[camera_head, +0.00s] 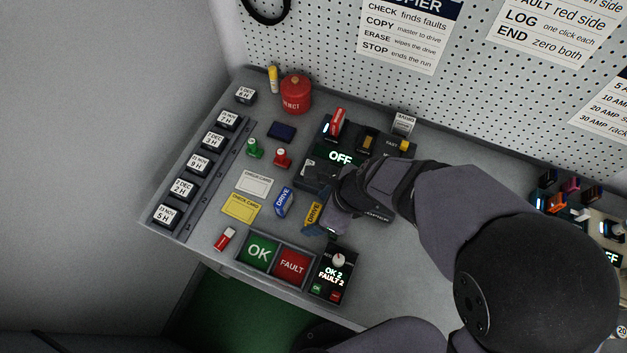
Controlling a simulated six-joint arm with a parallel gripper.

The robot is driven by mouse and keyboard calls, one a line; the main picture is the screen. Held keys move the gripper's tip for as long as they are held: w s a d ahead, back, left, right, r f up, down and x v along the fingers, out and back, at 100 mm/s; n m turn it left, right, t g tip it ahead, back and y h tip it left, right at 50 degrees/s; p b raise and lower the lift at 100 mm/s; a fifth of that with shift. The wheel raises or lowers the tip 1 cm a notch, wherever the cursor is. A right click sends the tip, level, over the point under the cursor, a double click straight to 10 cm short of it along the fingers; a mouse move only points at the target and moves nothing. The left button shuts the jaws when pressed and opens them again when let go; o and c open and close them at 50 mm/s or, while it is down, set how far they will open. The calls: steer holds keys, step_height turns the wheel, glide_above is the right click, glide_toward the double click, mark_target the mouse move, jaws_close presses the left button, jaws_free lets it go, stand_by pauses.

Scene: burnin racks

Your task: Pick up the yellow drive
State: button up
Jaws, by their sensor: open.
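The yellow drive (312,214) stands on the grey bench, with its "DRIVE" label facing up and left. My gripper (325,222) is open and low over the bench, right at the yellow drive. Its jaws and wrist hide the drive's right side, and I cannot tell whether a finger touches it. A blue drive (284,201) lies just left of the yellow one, apart from it.
A yellow check card (242,207) and a white card (255,183) lie left. The green OK (259,252) and red FAULT (292,265) trays and a counter box (334,277) stand in front. A copier with an OFF display (340,157) is behind.

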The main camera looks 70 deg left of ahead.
mark_target(314, 213)
steer(key=shift+w+x, duration=0.1)
steer(key=shift+x, duration=0.95)
steer(key=shift+w+x, duration=0.15)
steer(key=shift+x, duration=0.95)
steer(key=shift+a, duration=0.1)
steer(key=c, duration=1.2)
